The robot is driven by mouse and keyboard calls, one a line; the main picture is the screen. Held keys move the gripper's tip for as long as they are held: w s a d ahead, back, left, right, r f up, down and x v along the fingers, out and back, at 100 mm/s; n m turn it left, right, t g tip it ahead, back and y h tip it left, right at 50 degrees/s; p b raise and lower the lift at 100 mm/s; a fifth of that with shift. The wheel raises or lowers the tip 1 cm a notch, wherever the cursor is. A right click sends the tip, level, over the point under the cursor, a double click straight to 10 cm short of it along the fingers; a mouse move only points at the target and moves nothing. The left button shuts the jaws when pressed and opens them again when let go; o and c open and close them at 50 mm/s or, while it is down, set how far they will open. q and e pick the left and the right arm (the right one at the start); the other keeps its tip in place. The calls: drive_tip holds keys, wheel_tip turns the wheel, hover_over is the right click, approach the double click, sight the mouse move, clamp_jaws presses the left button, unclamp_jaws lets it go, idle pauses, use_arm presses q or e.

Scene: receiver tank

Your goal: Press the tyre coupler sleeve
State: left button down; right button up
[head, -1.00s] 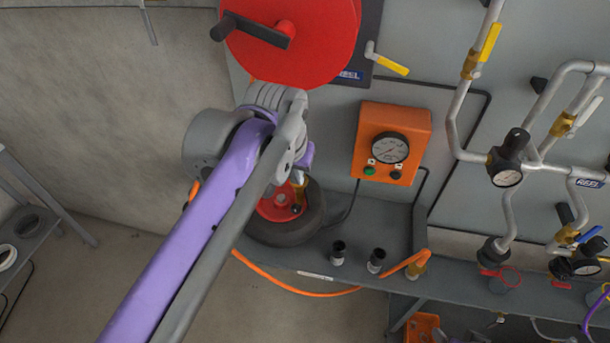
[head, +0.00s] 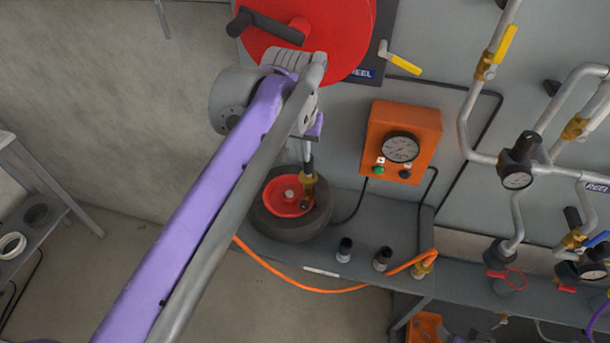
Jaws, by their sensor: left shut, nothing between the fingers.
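The tyre (head: 289,229) lies flat on the bench with a red hub (head: 279,201) in its middle. The brass tyre coupler sleeve (head: 308,186) stands at the right side of the hub, with a dark lower end. My left gripper (head: 308,168) comes down from above, and its dark fingertips are shut with nothing between them. They are right over the top of the brass coupler; I cannot tell whether they touch it. My right gripper is not in view.
An orange gauge box (head: 402,140) with green and black buttons is on the wall to the right. A red reel (head: 320,35) is above my wrist. Two small dark-topped fittings (head: 345,248) stand on the bench (head: 390,220). An orange hose (head: 320,289) hangs along its front.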

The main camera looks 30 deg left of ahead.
use_arm(q)
approach(306, 182)
drive_tip(key=x, duration=0.5)
drive_tip(key=shift+w, duration=0.2)
drive_tip(key=shift+f, duration=0.75)
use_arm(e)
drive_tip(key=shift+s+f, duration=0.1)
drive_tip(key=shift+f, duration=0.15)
